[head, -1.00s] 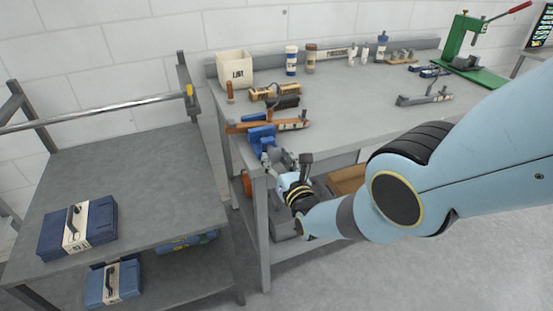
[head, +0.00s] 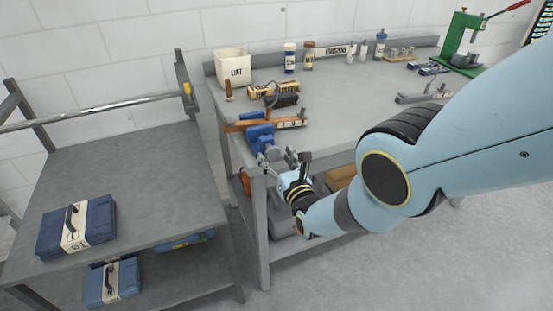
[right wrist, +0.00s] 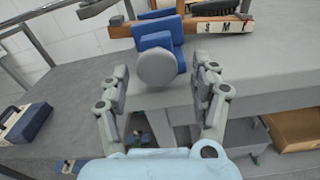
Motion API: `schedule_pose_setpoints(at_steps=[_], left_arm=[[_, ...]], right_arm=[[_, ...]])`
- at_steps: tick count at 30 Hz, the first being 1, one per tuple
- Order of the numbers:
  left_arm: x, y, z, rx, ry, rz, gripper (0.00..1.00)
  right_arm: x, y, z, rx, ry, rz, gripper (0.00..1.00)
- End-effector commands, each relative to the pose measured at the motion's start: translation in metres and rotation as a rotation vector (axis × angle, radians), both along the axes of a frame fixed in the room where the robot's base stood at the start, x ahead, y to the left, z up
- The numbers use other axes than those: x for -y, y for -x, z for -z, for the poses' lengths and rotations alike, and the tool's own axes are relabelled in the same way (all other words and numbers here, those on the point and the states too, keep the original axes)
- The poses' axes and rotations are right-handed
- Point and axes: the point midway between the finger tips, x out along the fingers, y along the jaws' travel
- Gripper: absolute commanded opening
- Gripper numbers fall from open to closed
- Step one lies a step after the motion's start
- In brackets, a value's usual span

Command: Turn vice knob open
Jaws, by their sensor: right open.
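The blue vice (head: 262,136) is at the front left edge of the workbench. In the right wrist view the vice (right wrist: 160,36) shows its round grey knob (right wrist: 158,68) facing the camera. My right gripper (head: 278,160) is open and empty in front of the vice, its fingers pointing at it. In the right wrist view the fingers of the right gripper (right wrist: 163,76) stand one on each side of the knob, with a visible gap on both sides. I cannot tell how far the tips reach past the knob. My left gripper is not in view.
A grey cart (head: 130,170) with a blue case (head: 76,226) stands on the left. Floor at the right is free.

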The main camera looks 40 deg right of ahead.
Motion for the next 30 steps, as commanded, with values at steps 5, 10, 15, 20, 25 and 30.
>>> schedule_pose_setpoints(at_steps=[5,10,15,20,25,30], left_arm=[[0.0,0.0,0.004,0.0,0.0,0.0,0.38],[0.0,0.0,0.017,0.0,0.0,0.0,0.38],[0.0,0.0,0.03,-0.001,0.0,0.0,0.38],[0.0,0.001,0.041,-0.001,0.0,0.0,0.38],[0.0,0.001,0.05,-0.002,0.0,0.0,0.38],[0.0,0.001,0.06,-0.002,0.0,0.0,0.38]], right_arm=[[0.0,0.003,0.009,-0.001,-0.035,-0.004,0.63],[0.001,0.01,0.038,0.0,-0.29,-0.026,0.63],[0.002,0.011,0.06,0.012,-0.702,-0.031,0.63],[0.002,0.014,0.072,0.018,-1.087,-0.001,0.63],[0.002,0.017,0.07,0.042,-1.478,0.06,0.63],[0.002,0.025,0.063,0.082,-1.852,0.159,0.63]])
